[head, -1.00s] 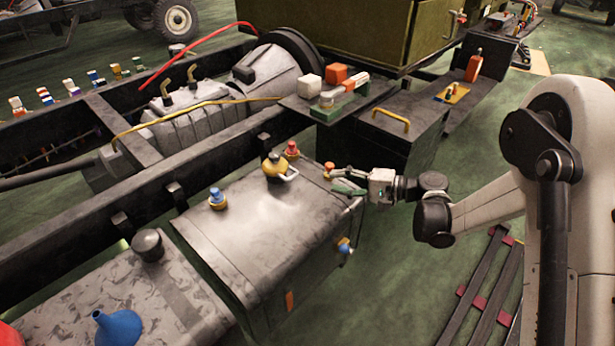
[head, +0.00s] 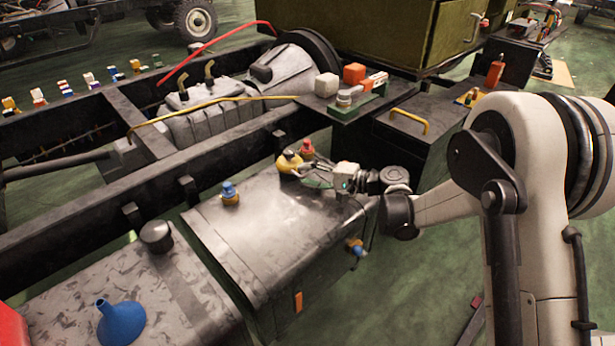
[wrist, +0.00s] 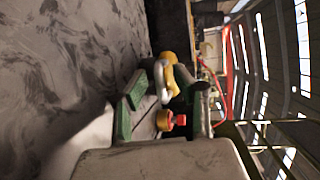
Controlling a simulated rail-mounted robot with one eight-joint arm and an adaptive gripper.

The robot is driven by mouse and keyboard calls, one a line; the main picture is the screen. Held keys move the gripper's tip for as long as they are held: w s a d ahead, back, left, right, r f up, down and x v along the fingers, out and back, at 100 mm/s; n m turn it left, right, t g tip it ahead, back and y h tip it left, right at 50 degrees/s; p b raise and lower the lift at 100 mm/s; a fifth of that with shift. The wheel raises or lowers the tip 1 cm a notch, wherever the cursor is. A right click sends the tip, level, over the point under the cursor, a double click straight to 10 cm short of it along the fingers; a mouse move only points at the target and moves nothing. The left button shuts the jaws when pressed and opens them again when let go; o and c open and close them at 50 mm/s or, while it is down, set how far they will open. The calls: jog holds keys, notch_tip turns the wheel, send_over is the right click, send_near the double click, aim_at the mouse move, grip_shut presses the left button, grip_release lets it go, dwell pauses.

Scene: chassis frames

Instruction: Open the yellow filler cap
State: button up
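The yellow filler cap (head: 289,161) sits on top of the grey metal tank (head: 262,225), with a pale looped handle on it. In the wrist view the cap (wrist: 170,62) and its handle (wrist: 163,82) show ahead, near the tips of the green finger pads. My gripper (head: 305,174) is at the near right side of the cap, low over the tank top. Its fingers (wrist: 165,88) are spread apart, with the handle showing between them. I cannot tell whether a finger touches it.
A red cap (head: 307,147) stands close behind the yellow one and also shows between the fingers in the wrist view (wrist: 172,120). A blue cap (head: 230,192) is to the left on the tank. The black frame rail (head: 150,180) runs behind.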

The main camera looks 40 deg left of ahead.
grip_shut()
dwell(0.3)
jog(key=shift+s, duration=0.1)
